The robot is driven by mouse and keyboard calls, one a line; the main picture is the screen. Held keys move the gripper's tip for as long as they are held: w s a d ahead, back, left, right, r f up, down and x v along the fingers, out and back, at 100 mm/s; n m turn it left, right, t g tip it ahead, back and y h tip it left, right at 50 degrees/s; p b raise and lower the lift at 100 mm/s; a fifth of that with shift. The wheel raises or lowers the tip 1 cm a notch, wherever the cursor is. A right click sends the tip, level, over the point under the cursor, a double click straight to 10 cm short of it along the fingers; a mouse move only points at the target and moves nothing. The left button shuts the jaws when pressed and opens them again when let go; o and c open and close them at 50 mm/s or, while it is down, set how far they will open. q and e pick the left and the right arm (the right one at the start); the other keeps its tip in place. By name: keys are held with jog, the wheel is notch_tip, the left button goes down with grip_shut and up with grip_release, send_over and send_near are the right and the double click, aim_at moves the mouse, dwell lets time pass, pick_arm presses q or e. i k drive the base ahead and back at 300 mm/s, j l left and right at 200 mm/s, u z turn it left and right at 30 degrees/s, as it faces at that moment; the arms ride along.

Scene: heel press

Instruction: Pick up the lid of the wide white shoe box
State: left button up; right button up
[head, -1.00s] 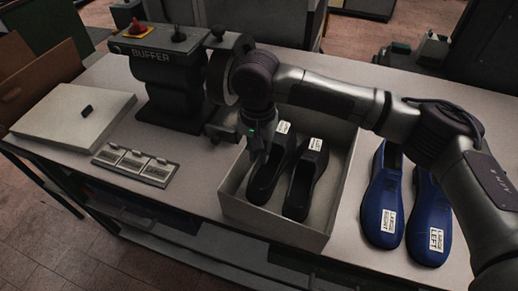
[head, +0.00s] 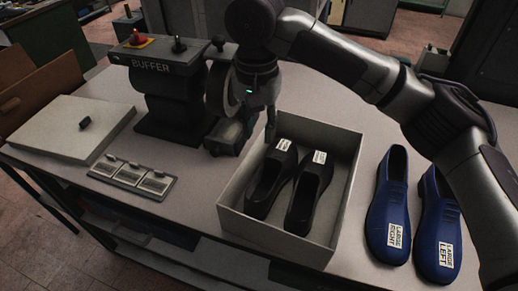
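The white lid (head: 62,126) lies flat on the bench at the far left, with a small dark knob (head: 84,123) on top. The open white shoe box (head: 277,239) stands at the middle front with two black labelled shoes (head: 307,190) in it. My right gripper (head: 257,130) hangs above the box's back left corner, in front of the buffer, well to the right of the lid. Its fingers look apart with nothing between them, though dark parts behind blur their outline. My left gripper is not in view.
The buffer machine (head: 165,96) stands between the lid and my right arm. A panel with several small labelled plates (head: 133,177) lies in front of it. Two blue shoes, large right (head: 391,205) and large left (head: 437,225), stand right of the box.

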aim_at(77, 131)
jog(key=u, duration=1.35)
